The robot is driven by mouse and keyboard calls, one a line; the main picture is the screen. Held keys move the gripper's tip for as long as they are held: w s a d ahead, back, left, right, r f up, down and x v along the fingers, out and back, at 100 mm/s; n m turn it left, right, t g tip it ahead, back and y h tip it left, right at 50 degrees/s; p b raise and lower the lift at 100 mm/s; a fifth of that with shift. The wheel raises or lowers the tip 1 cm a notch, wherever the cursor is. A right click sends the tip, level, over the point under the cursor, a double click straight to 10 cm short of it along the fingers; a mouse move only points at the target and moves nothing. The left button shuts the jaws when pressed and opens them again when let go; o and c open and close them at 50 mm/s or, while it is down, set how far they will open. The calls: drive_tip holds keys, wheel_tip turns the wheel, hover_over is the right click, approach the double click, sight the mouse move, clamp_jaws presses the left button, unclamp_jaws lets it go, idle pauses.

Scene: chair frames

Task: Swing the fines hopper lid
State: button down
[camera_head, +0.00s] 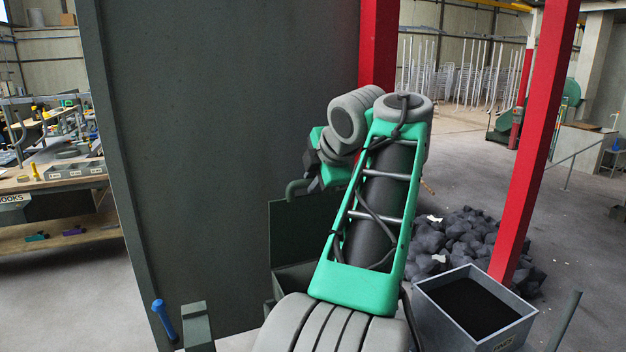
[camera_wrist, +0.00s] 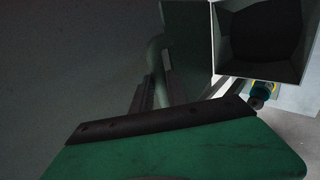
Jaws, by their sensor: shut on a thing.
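A dark green-grey lid panel (camera_head: 297,232) stands upright behind my arm in the head view, with a box rim at its foot partly hidden by the arm. The panel also shows at the top of the wrist view (camera_wrist: 186,45). A curved green handle bar (camera_head: 293,190) rises near the panel's upper left edge, and the bar shows in the wrist view (camera_wrist: 154,62). My gripper (camera_wrist: 150,94) is shut on this handle. Its fingertips are dark and hard to make out. In the head view my wrist hides most of the grip.
A grey open bin (camera_head: 512,322) of dark material, with a label reading FINES, stands at right. A large dark panel (camera_head: 230,130) fills the left; a blue-handled lever (camera_head: 163,318) is low there.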

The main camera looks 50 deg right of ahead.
drive_tip(key=s+a, duration=0.1)
drive_tip(key=s+f+b, duration=0.1)
drive_tip(key=s, duration=0.1)
drive_tip(key=s+a+f, duration=0.1)
drive_tip(key=shift+s+a, duration=0.25)
drive_tip(key=shift+a, duration=0.05)
drive_tip(key=s+b, duration=0.1)
drive_tip(key=s+a+f, duration=0.1)
drive_tip(key=s+a+f+b, duration=0.1)
drive_tip(key=s, duration=0.1)
drive_tip(key=shift+a+f+b, duration=0.25)
drive_tip(key=shift+b, duration=0.05)
